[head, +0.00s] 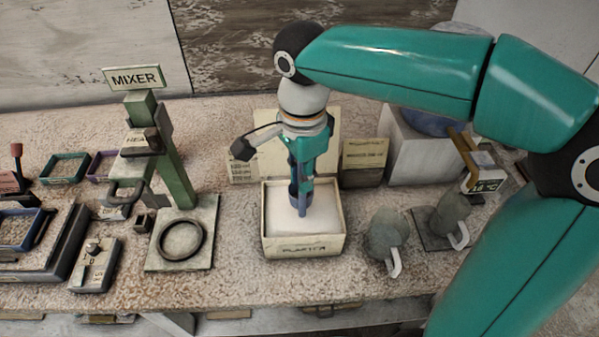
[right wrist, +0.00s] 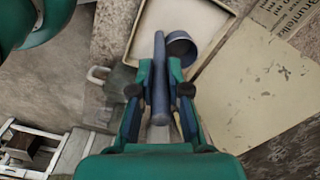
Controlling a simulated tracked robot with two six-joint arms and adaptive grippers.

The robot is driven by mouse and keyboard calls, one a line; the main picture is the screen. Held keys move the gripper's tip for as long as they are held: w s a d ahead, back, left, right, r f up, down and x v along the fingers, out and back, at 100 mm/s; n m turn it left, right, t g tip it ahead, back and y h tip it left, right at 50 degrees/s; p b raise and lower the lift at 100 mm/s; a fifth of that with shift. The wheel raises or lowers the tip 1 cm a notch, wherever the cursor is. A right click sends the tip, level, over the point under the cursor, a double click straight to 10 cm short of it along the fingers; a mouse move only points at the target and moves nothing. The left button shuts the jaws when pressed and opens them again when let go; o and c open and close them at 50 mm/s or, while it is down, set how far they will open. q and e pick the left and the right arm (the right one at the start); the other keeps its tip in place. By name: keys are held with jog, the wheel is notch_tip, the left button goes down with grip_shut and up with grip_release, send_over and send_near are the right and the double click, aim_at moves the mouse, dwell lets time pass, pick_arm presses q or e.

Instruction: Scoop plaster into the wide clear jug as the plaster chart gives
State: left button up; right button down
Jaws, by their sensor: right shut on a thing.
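My right gripper (head: 303,180) points down over the plaster bin (head: 304,247), a pale open box of white powder labelled PLASTER. It is shut on the blue-grey handle of a scoop (right wrist: 160,75). The round scoop cup (right wrist: 180,48) shows beside the handle in the right wrist view, over the bin; I cannot tell how full it is. Two greyish see-through jugs with white handles stand right of the bin: a broader one (head: 386,233) and a narrower one (head: 450,215) on a dark plate. A card with small print (head: 244,168) stands behind the bin, unreadable here. My left gripper is out of view.
A green MIXER stand (head: 172,150) with a ring on its base is at the left. A small control box (head: 95,264) and trays (head: 65,168) lie farther left. A small temperature display (head: 485,187) is at the right. My right arm spans the right side.

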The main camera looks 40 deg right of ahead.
aim_at(302, 215)
jog(key=shift+d+f+b, duration=0.1)
jog(key=shift+f+b, duration=2.95)
jog(key=shift+f, duration=1.15)
notch_tip(302, 215, up, 10)
jog(key=p, duration=0.9)
